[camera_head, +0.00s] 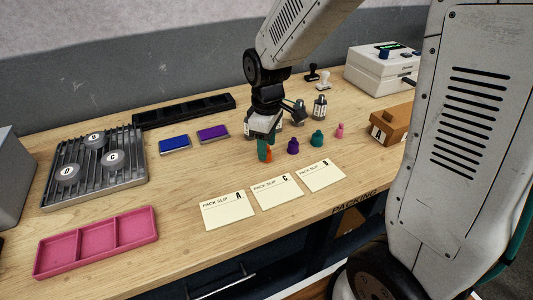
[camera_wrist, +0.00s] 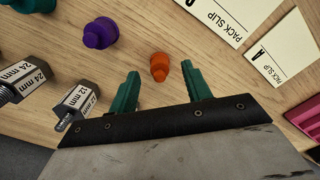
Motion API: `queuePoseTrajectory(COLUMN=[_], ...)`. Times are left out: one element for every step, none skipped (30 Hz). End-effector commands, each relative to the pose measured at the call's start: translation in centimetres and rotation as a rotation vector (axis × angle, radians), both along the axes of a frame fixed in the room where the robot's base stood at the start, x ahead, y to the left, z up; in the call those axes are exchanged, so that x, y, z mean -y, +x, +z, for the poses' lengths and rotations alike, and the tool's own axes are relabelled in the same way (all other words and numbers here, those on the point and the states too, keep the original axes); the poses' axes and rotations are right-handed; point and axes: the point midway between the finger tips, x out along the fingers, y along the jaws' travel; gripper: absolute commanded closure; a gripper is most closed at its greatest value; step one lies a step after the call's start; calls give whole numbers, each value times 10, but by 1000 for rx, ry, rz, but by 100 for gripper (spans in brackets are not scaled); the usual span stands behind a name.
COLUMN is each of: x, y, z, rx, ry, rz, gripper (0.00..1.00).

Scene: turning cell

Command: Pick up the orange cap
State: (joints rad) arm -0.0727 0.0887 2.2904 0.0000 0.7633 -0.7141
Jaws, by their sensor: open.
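The orange cap (camera_wrist: 160,67) stands on the wooden table, just beyond and between the fingertips in the wrist view. In the head view only a sliver of the orange cap (camera_head: 268,154) shows beside the green fingers. My gripper (camera_wrist: 161,88) is open, with its two green fingers apart and nothing between them but bare table and the cap ahead. In the head view my gripper (camera_head: 264,153) points down at the table, left of the purple cap (camera_head: 293,146), and hides most of the orange cap.
A teal cap (camera_head: 317,139) and a pink piece (camera_head: 340,131) stand to the right. Marked metal parts (camera_wrist: 80,102) lie close to the left finger. Pack slips (camera_head: 228,210) lie in front. A pink tray (camera_head: 97,243) is at the front left.

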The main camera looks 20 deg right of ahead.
Motion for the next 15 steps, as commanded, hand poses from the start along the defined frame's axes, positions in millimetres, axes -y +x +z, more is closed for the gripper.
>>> queuePoseTrajectory(x=[0, 0, 0, 0, 0, 0, 0, 0, 0, 0, 0, 0, 0, 0, 0], y=[0, 0, 0, 0, 0, 0, 0, 1, 1, 0, 1, 1, 1, 1, 1], z=[-7, -10, -13, -15, -16, -17, -18, -18, -17, -17, -17, -17, -17, -17, -17], rx=[-3, -1, -1, 0, 0, 1, 1, 1, 1, 1, 1, 1, 1, 1, 1], ry=[0, 0, 0, 0, 0, 1, 0, 0, 0, 0, 0, 0, 0, 0, 0], rz=[0, 0, 0, 0, -1, -1, -1, -1, -1, -1, -1, -1, -1, -1, -1], gripper=[51, 51, 51, 51, 51, 51, 51, 51, 51, 51, 51, 54, 62, 71, 82])
